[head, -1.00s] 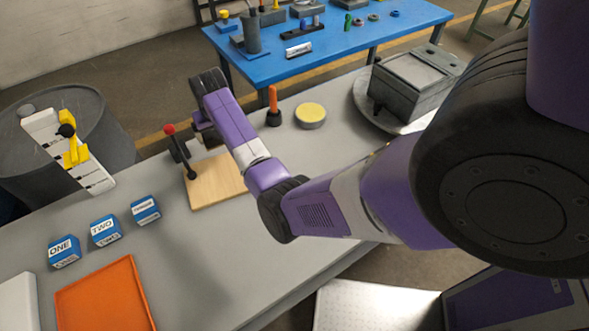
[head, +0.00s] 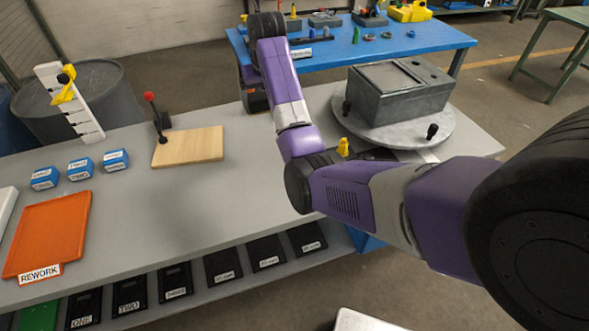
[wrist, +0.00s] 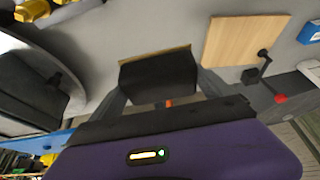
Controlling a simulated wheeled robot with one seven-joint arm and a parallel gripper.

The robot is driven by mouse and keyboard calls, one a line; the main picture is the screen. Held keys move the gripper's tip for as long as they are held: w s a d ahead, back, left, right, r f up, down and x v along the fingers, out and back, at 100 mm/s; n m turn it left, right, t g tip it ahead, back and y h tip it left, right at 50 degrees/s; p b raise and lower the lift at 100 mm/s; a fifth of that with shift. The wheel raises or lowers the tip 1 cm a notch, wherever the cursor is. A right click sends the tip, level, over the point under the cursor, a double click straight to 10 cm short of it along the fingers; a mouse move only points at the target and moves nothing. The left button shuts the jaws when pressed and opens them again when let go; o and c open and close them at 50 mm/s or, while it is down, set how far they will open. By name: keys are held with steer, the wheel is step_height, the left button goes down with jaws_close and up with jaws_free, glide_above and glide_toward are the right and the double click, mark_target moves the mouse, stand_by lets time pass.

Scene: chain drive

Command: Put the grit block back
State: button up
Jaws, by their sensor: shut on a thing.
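My gripper (wrist: 160,88) is shut on a dark block with a thin tan edge (wrist: 158,74), which I take to be the grit block. In the wrist view a finger lies on either side of it. In the head view my gripper (head: 256,99) hangs over the back of the grey bench (head: 230,190), right of the wooden board (head: 190,147). The block cannot be made out clearly there. My arm hides part of the bench behind it. No place marked for the block can be told in these frames.
A red-knobbed lever (head: 155,115) stands at the board. A grey box (head: 398,92) sits on a round turntable (head: 445,128) to the right. Blue labelled blocks (head: 80,168) and an orange REWORK tray (head: 50,230) are at left. The bench's middle is clear.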

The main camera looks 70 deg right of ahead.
steer(key=shift+s+a+f, duration=0.4)
steer(key=shift+s+a, duration=0.05)
steer(key=shift+s, duration=0.3)
step_height(320, 180, down, 14)
steer(key=shift+f+p, duration=0.25)
steer(key=shift+p, duration=0.7)
steer(key=shift+w+f, duration=0.1)
steer(key=shift+f, duration=2.45)
steer(key=shift+f, duration=0.1)
steer(key=o, duration=0.9)
steer(key=shift+o, duration=0.7)
steer(key=v, duration=1.2)
steer(key=shift+w+d, duration=0.1)
steer(key=shift+d, duration=0.05)
